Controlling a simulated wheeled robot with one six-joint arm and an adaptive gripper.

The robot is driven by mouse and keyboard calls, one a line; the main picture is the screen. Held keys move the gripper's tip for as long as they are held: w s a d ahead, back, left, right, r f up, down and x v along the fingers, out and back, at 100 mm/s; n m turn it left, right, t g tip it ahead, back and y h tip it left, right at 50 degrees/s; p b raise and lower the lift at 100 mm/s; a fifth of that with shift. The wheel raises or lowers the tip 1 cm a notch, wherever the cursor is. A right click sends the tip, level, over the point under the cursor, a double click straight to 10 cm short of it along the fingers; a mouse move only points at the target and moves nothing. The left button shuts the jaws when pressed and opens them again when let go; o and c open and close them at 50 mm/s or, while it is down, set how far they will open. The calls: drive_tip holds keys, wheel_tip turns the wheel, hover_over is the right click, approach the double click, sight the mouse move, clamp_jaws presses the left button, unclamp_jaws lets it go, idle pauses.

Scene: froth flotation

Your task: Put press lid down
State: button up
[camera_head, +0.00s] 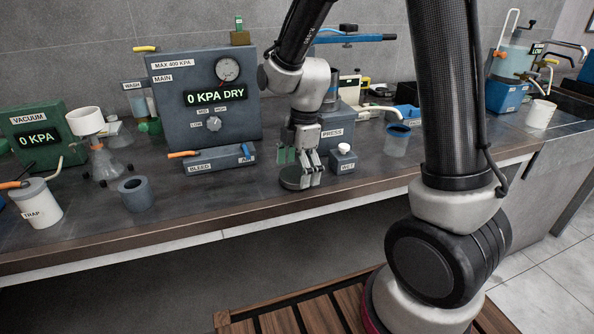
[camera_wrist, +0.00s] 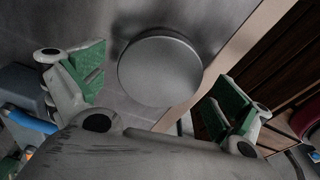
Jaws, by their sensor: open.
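A flat round grey disc, which looks like the press lid (camera_head: 291,184), rests on the bench near its front edge. It also shows from above in the wrist view (camera_wrist: 160,68). My gripper (camera_head: 303,164) points down right over the disc, partly hiding it in the head view. Its green-padded fingers (camera_wrist: 160,88) stand apart on either side of the disc, with gaps between pads and rim. The gripper is open and empty. The blue-grey press block (camera_head: 333,133), labelled PRESS, stands behind my gripper, partly hidden by my arm.
A small box with a white knob (camera_head: 343,160) stands close right of the disc. A blue-rimmed beaker (camera_head: 396,141) is farther right. The bleed bar (camera_head: 212,160) and a grey cup (camera_head: 135,194) lie to the left. The bench's front edge (camera_head: 320,205) is close.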

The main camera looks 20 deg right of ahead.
drive_tip(key=shift+r, duration=0.1)
drive_tip(key=s+d+r+m+t, duration=0.1)
drive_tip(key=s+d+r+m, duration=0.15)
drive_tip(key=r, duration=0.55)
drive_tip(key=s+d+r+m, duration=0.2)
drive_tip(key=d+r, duration=0.1)
drive_tip(key=r, duration=0.5)
drive_tip(key=s+d+r+m+t, duration=0.1)
drive_tip(key=s+d+m, duration=0.3)
drive_tip(key=s+m, duration=0.3)
drive_tip(key=s+d+r+m+t+h, duration=0.1)
drive_tip(key=s+d+m+t, duration=0.1)
drive_tip(key=s+d+m, duration=0.3)
drive_tip(key=s+m, duration=0.2)
drive_tip(key=m, duration=0.1)
drive_tip(key=shift+s+r+m+t, duration=0.25)
drive_tip(key=shift+r+m+t, duration=0.05)
drive_tip(key=shift+m, duration=0.05)
